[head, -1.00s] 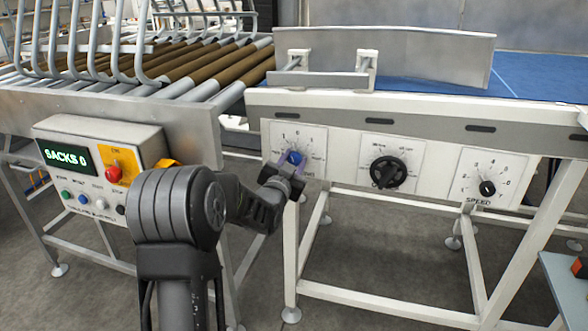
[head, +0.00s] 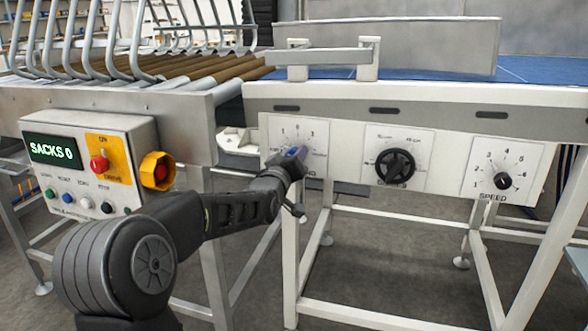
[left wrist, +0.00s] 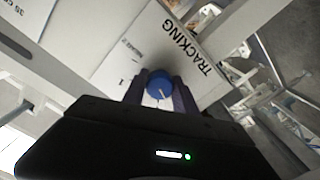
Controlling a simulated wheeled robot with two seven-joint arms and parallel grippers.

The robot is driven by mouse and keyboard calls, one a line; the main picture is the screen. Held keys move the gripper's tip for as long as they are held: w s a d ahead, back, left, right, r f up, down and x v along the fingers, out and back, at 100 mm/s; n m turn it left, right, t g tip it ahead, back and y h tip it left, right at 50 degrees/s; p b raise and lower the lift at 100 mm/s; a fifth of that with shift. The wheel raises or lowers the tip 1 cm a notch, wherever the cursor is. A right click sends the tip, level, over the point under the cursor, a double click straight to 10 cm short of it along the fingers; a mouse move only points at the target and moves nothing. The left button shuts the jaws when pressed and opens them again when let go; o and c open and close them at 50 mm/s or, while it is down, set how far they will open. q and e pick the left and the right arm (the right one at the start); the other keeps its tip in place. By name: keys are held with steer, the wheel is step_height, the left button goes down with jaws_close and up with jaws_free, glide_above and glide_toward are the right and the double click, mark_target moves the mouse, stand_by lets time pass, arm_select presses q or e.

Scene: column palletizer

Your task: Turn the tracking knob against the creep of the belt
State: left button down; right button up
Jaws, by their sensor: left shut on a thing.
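The blue tracking knob (left wrist: 159,87) sits on a white dial plate (head: 317,135) at the left end of the conveyor's front panel. The word TRACKING is printed beside it in the left wrist view. My left gripper (head: 297,154) is shut on the knob, with one finger on either side of it; it also shows in the left wrist view (left wrist: 160,92). A white pointer line shows on the knob. In the head view the gripper hides most of the knob. The blue belt (head: 430,75) lies above the panel, partly behind a metal guide plate. My right gripper is not in view.
A large black knob (head: 395,167) and a small black SPEED knob (head: 503,181) are right of the tracking plate. A control box (head: 88,165) reading SACKS 0, with a red button, stands at left. Rollers (head: 190,74) lie behind it. White frame legs stand below.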

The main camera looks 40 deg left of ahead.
arm_select(q)
steer(key=shift+f+n+b, duration=0.1)
steer(key=shift+n+b, duration=0.7)
steer(key=shift+n, duration=0.1)
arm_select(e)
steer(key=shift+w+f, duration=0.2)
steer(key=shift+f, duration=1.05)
arm_select(q)
steer(key=c, duration=1)
jaws_free()
steer(key=shift+s, duration=0.15)
steer(key=p+v, duration=0.1)
steer(key=v, duration=0.6)
steer(key=shift+s+d, duration=0.15)
steer(key=shift+s, duration=0.1)
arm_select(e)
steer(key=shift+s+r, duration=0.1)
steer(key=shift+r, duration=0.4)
